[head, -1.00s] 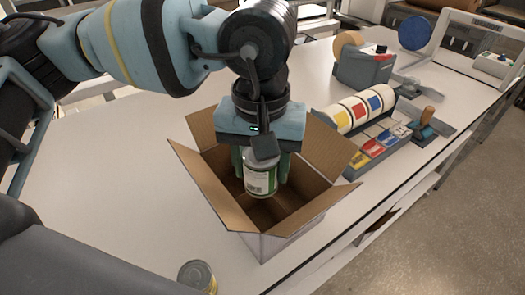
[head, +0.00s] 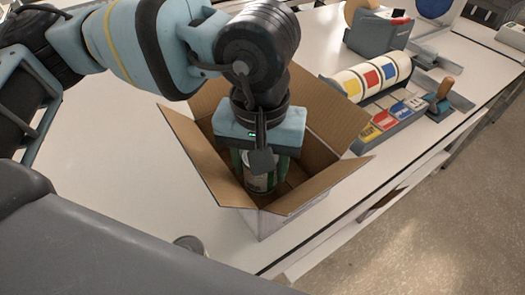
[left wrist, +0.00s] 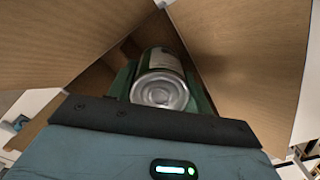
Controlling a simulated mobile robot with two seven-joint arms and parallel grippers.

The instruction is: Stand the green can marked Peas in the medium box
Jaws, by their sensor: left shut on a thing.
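The green can (head: 260,183) is held upright inside the open cardboard box (head: 228,183), below the rim. My left gripper (head: 262,170) points down into the box and is shut on the can, with a finger on either side. In the left wrist view the can (left wrist: 160,85) shows its silver end between the green fingers, with the box walls (left wrist: 235,50) around it. The can's lower end and the box floor under it are mostly hidden, so I cannot tell whether it touches the floor. The Peas marking is not readable. My right gripper is not in view.
Another can (head: 190,244) stands on the white table (head: 110,150) near the front edge, partly hidden by my body. The table left of the box is clear.

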